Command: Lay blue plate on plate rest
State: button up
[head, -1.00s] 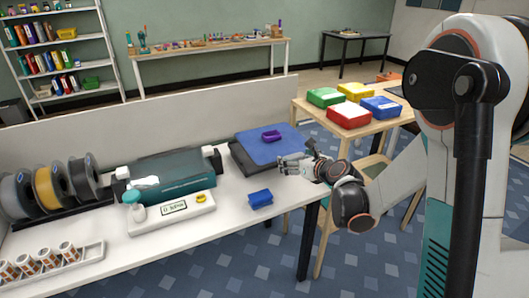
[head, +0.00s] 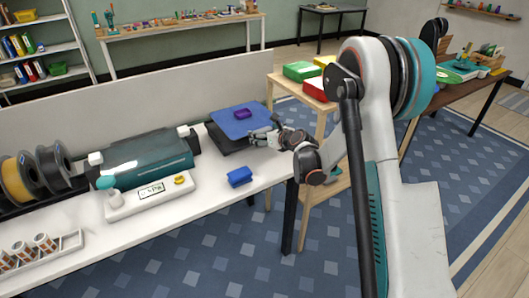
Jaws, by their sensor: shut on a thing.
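The blue plate (head: 258,123) is a flat square sheet with a small purple part (head: 243,113) on it, at the back right end of the white workbench. It sits over a dark slab (head: 217,140), which shows along the plate's left and front edges. I cannot tell whether the plate touches the slab or is held just above it. My gripper (head: 262,136) is shut on the blue plate at its front right edge. The fingertips are small in view. I cannot make out for sure which thing is the plate rest.
A blue block (head: 240,177) lies on the white workbench (head: 205,205) in front of the slab. A teal-covered machine (head: 148,160) and a white box with a display (head: 150,194) stand to the left. A wooden table with coloured boxes (head: 300,72) is behind my arm.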

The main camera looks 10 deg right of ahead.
notch_tip(320, 180, down, 7)
jog(key=shift+r+b, duration=0.1)
jog(key=shift+b, duration=1.05)
jog(key=o, duration=1.2)
